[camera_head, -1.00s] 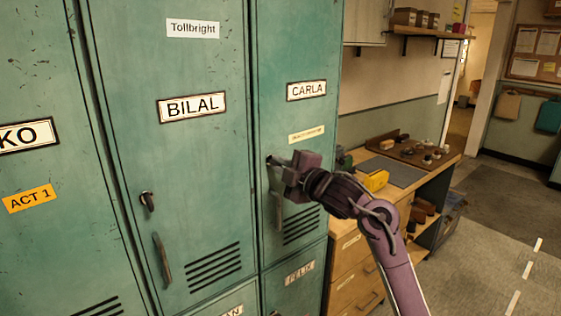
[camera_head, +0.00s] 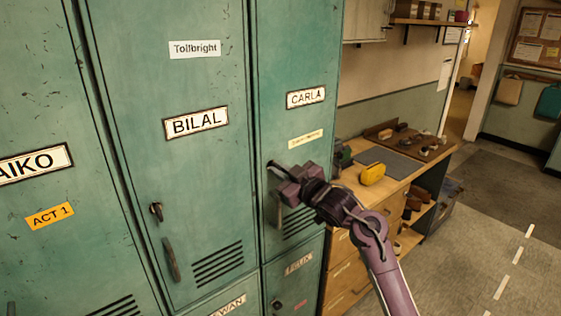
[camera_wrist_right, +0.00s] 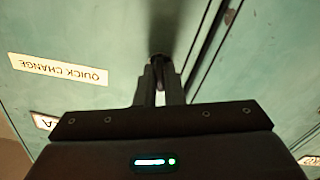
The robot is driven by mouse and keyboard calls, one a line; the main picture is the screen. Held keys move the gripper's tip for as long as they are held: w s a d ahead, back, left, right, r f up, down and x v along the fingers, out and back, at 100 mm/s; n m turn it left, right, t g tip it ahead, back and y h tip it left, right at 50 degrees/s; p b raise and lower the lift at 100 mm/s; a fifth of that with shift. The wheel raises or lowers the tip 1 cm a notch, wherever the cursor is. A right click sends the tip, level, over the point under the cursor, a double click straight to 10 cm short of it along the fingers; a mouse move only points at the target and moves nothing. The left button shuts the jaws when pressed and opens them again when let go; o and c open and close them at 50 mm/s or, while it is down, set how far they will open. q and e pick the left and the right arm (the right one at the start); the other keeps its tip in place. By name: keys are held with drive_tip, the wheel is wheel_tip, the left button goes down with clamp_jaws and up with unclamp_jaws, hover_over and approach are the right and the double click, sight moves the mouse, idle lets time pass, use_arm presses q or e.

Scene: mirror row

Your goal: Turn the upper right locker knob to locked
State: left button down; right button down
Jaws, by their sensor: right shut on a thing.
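The upper right locker (camera_head: 297,60) is a green door labelled CARLA, shut, at the right end of the row in the head view. My right gripper (camera_head: 274,168) is at the left part of this door, below the small cream label. In the right wrist view, the gripper fingers (camera_wrist_right: 160,85) are shut on the dark locker knob (camera_wrist_right: 157,60), close to the door edge. Most of the knob is hidden by the fingers, so its turn angle cannot be told. The door's handle (camera_head: 279,208) hangs below the gripper. My left gripper is not in view.
The BILAL locker (camera_head: 200,90) stands to the left with its own knob (camera_head: 157,211) and handle (camera_head: 171,259). A FELIX locker (camera_head: 297,283) is below. A wooden bench (camera_head: 406,180) with a yellow object (camera_head: 372,173) is to the right. Open floor (camera_head: 465,260) lies farther right.

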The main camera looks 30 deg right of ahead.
drive_tip(key=shift+m+p, duration=1.7)
drive_tip(key=shift+m, duration=0.4)
drive_tip(key=shift+f, duration=0.1)
drive_tip(key=c, duration=1.5)
unclamp_jaws()
drive_tip(key=shift+c, duration=0.2)
